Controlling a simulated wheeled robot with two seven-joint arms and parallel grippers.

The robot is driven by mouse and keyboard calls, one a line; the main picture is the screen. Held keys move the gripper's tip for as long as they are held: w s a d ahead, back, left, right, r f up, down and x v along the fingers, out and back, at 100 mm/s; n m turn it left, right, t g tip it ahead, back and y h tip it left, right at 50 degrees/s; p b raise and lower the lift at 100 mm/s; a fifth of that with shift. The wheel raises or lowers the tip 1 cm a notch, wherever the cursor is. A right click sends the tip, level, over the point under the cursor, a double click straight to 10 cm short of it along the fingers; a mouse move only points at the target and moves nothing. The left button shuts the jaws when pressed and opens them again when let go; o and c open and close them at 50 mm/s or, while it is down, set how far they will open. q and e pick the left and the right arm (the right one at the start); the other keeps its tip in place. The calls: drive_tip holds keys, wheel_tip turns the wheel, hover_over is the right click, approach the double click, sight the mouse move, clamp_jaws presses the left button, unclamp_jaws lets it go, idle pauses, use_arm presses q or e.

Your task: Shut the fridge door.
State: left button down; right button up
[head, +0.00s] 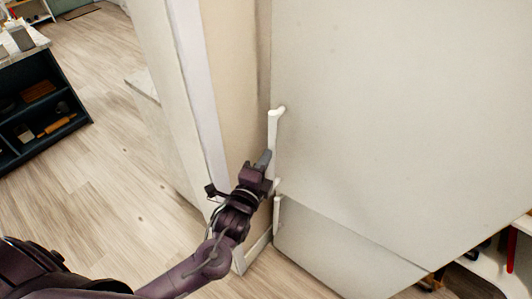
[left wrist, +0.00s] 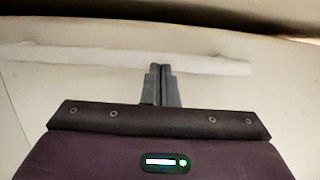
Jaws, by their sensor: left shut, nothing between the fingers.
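The fridge door (head: 390,110) is a large off-white panel filling the right half of the head view. Its white upright handle (head: 273,145) is near its left edge. The handle crosses the left wrist view as a white bar (left wrist: 90,52). My left gripper (head: 264,158) is shut and empty, its fingertips beside the handle. In the left wrist view the closed fingers (left wrist: 161,68) reach the bar's near edge; I cannot tell whether they touch it. How far the door stands open is unclear. My right gripper is not in view.
A lower fridge panel (head: 335,255) with a short handle (head: 277,214) is below the door. A beige wall panel (head: 235,85) stands close on the left. White shelves (head: 480,278) with items are at the lower right. A dark shelf unit (head: 70,125) stands far left; the wood floor (head: 110,190) between is clear.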

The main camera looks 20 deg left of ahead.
use_arm(q)
drive_tip(key=shift+w, duration=0.4)
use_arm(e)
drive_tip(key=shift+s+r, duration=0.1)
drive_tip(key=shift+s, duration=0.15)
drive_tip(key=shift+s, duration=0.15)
